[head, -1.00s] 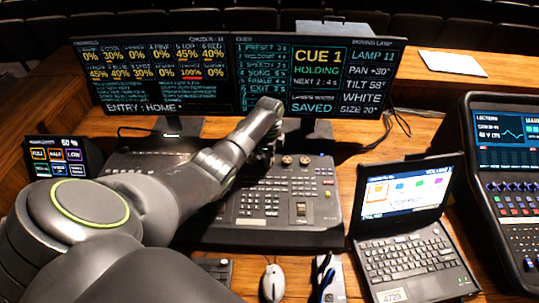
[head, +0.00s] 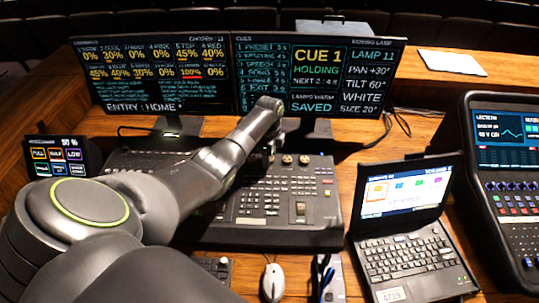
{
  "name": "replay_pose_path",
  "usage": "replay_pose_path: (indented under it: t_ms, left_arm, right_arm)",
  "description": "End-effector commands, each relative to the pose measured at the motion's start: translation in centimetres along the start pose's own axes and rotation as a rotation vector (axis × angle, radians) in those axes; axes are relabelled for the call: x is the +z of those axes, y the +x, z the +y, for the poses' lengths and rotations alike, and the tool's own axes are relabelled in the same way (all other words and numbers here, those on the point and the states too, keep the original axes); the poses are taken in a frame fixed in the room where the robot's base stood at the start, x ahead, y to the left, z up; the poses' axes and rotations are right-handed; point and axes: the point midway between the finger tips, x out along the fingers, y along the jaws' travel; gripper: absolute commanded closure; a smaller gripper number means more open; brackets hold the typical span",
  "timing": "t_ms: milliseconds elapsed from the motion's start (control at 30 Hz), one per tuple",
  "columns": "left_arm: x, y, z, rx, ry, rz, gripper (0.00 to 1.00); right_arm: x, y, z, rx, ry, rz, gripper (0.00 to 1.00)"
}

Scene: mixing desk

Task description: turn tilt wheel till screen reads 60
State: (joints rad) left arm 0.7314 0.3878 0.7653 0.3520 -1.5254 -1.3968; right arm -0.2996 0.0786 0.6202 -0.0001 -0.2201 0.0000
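The right monitor's screen (head: 318,78) reads TILT 60°, with PAN +30° above it and SIZE 20° below. My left arm reaches over the mixing desk (head: 290,225), and its gripper (head: 268,155) points down at the desk's upper part. Two small round wheels show just right of the gripper, one (head: 287,159) close to it and one (head: 304,160) further right. The spot under the fingertips is hidden by my own wrist, so I cannot tell whether the fingers are open or closed on a wheel. My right gripper is not in view.
A left monitor (head: 155,78) stands behind the desk. A small touch panel (head: 58,155) is at far left. A laptop (head: 408,225) and a second console (head: 510,190) are at right. A mouse (head: 273,282) lies in front. White paper (head: 452,63) lies at back right.

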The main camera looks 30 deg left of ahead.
Motion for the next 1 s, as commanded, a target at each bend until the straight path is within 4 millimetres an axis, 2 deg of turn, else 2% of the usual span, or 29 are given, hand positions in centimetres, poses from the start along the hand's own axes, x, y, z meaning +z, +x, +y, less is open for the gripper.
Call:
replay_pose_path:
  t_ms: [267,467,667,1000]
  left_arm:
    - [0.0,-0.2,0.0,0.001,0.0,-0.001,0.46]
    - [0.0,-2.3,0.0,-0.002,0.0,0.0,0.46]
    - [0.1,-6.3,-0.1,-0.004,0.001,-0.001,0.46]
    - [0.0,-14.2,-0.1,-0.004,0.0,0.0,0.46]
  right_arm:
    - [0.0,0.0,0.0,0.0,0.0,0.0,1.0]
    - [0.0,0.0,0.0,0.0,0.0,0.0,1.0]
    - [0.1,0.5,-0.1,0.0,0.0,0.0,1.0]
    - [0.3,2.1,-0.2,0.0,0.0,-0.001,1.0]
